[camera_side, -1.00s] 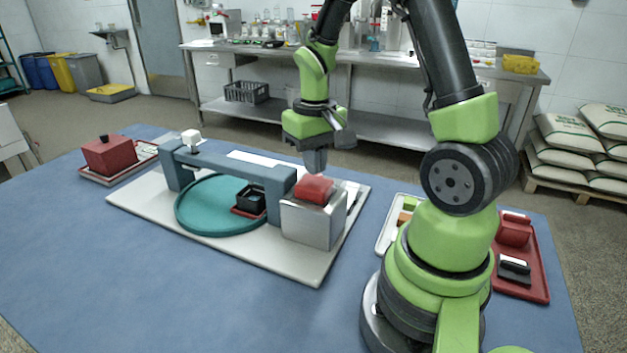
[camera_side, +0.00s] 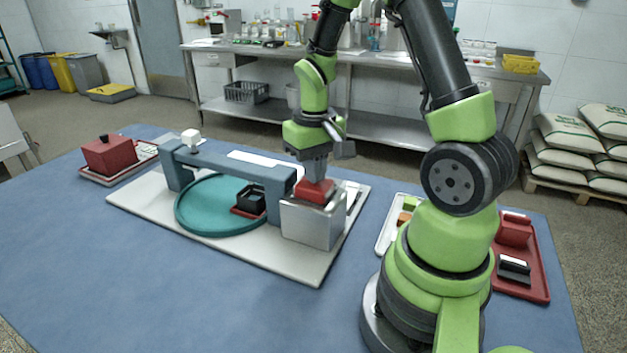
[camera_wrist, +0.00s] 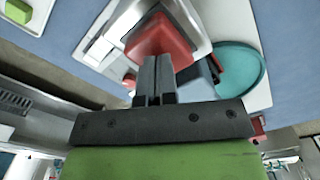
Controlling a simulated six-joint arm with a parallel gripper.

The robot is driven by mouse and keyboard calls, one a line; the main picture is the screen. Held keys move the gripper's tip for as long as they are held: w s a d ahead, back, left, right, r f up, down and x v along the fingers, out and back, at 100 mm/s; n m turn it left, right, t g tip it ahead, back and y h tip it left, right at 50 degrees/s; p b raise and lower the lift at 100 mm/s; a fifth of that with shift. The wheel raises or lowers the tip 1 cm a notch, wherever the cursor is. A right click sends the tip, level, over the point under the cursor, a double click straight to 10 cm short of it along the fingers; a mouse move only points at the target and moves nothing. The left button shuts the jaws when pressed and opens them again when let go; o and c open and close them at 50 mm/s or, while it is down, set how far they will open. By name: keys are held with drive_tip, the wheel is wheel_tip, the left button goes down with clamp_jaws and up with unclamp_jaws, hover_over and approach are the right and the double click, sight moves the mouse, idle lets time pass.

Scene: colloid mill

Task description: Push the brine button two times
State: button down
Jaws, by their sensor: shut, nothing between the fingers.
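A red block-shaped button (camera_side: 315,193) sits on top of a silver metal box (camera_side: 313,222) at the right end of the grey bridge. No label can be read on it. My gripper (camera_side: 316,179) points down, shut and empty, with its fingertips at the button's top and apparently touching it. How far the button is pressed is unclear. In the wrist view the shut fingertips (camera_wrist: 157,60) overlap the red button (camera_wrist: 160,36), hiding part of it.
A teal round plate (camera_side: 195,214) with a small black container (camera_side: 251,197) lies under the grey bridge (camera_side: 225,165). A white knob (camera_side: 190,137) stands on the bridge's left end. A red lidded box (camera_side: 108,155) is at far left. A red tray (camera_side: 535,280) is at right.

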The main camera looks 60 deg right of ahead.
drive_tip(key=shift+f, duration=1.3)
drive_tip(key=shift+r, duration=3.8)
drive_tip(key=shift+r, duration=1.1)
idle(1.8)
